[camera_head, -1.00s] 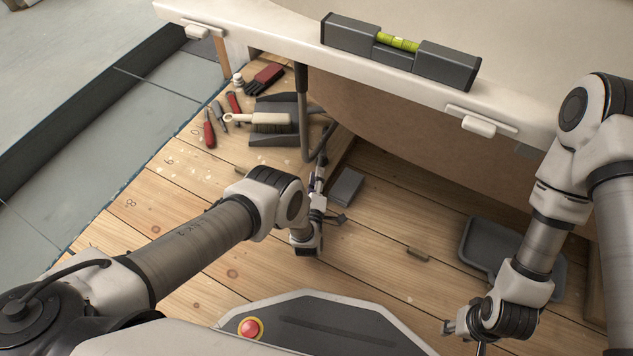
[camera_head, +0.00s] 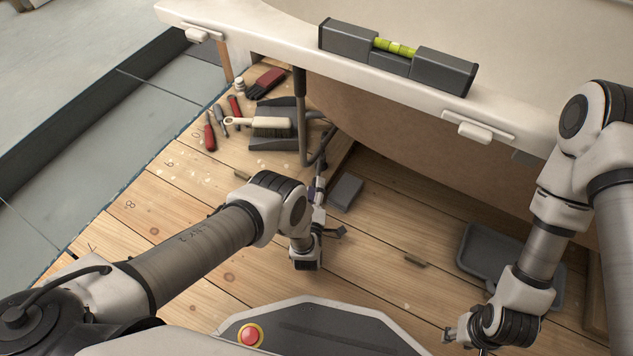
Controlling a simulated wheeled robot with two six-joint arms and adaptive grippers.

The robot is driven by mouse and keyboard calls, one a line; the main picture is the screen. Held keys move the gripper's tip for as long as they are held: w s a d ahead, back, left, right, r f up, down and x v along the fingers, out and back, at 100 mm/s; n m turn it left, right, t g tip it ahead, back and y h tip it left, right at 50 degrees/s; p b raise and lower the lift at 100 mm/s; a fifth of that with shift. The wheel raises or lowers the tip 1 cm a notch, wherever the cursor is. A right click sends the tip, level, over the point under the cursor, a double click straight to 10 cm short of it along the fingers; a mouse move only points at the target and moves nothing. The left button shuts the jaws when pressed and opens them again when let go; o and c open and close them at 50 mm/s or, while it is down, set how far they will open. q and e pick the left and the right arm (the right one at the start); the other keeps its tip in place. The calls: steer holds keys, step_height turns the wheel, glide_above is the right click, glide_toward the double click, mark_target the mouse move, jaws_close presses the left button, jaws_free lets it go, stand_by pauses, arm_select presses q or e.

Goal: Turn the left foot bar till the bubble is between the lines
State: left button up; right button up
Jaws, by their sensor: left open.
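A dark grey spirit level (camera_head: 443,72) lies on the white rim of the tub (camera_head: 215,28). Its yellow-green vial (camera_head: 395,47) faces up; the bubble and lines are too small to read. A dark bar (camera_head: 325,148) shows low beside the grey pipe under the left part of the rim; I cannot tell for sure that it is the left foot bar. My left gripper (camera_head: 324,210) is open, low over the floor, reaching towards that bar; contact cannot be told. My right gripper (camera_head: 462,338) hangs at the lower right, away from the tub; its finger state is unclear.
A grey vertical pipe (camera_head: 300,110) stands near the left gripper. A grey block (camera_head: 345,191) and a grey tray (camera_head: 482,250) lie on the wooden floor. A dustpan (camera_head: 271,109), brush (camera_head: 272,133) and red-handled tools (camera_head: 209,137) lie at the left.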

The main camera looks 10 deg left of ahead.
arm_select(q)
steer(key=s, duration=0.3)
steer(key=s+d, duration=0.1)
steer(key=s, duration=0.5)
steer(key=shift+s+d, duration=0.2)
steer(key=shift+d, duration=0.05)
steer(key=s+a+r+m+g+h+p, duration=0.1)
steer(key=s+a+r+m+g+p, duration=0.35)
steer(key=a+m+g+p, duration=0.45)
steer(key=s+a+r+m+g+h+p, duration=0.15)
steer(key=s+r+g, duration=0.25)
steer(key=s+r, duration=0.45)
steer(key=s+a+r+m+g+p, duration=0.1)
steer(key=s+a+r+m+g, duration=0.15)
steer(key=s+r+g, duration=0.6)
steer(key=s+r+t+p, duration=0.3)
steer(key=r+p, duration=3.1)
steer(key=p, duration=0.3)
steer(key=shift+d+r+m+t, duration=0.15)
steer(key=shift+r+m+t, duration=0.2)
steer(key=shift+r+m, duration=0.05)
